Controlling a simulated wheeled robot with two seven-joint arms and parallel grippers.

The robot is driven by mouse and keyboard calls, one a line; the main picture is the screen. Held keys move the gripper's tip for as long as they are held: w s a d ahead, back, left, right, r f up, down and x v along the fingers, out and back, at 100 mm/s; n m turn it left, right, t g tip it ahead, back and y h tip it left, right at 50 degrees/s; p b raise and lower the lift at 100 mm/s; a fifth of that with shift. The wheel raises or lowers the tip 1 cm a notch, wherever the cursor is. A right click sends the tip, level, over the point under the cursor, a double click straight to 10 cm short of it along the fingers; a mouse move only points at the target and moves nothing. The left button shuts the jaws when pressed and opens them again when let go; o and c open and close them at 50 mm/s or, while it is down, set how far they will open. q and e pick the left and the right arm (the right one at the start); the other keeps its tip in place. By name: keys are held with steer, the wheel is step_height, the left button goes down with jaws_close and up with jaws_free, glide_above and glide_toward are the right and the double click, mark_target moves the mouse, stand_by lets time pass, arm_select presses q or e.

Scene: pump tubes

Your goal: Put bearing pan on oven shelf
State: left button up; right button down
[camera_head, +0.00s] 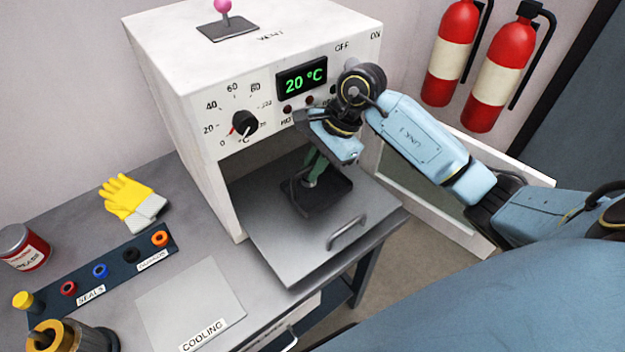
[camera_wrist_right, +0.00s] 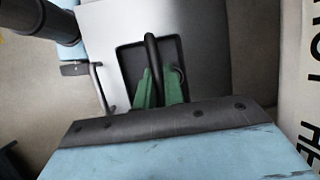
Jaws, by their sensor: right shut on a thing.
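The bearing pan (camera_head: 327,193) is a small dark rectangular tray over the grey oven shelf (camera_head: 300,245), near the oven mouth. My right gripper (camera_head: 312,178) reaches down to it with green fingers, shut on the pan's upright dark handle. In the right wrist view the pan (camera_wrist_right: 128,62) lies below the fingers (camera_wrist_right: 158,80), with the handle between them. A small pale piece shows beside the fingertips, partly hidden. I cannot tell whether the pan touches the shelf. The shelf is pulled out, with a bar handle at its front. My left gripper is not in view.
The white oven (camera_head: 185,75) shows 20 °C. Its windowed door (camera_head: 425,190) stands open at the right, behind my right arm. The bench holds a yellow glove (camera_head: 130,198), a seal and O-ring strip (camera_head: 85,280), a cooling plate (camera_head: 190,300) and a red can (camera_head: 25,248).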

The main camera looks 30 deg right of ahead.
mark_target(307, 190)
step_height(307, 190, down, 4)
steer(key=shift+f, duration=0.25)
steer(key=shift+w+f, duration=0.2)
steer(key=shift+f, duration=0.15)
steer(key=shift+f, duration=0.15)
steer(key=c, duration=1.5)
jaws_free()
steer(key=v, duration=1.2)
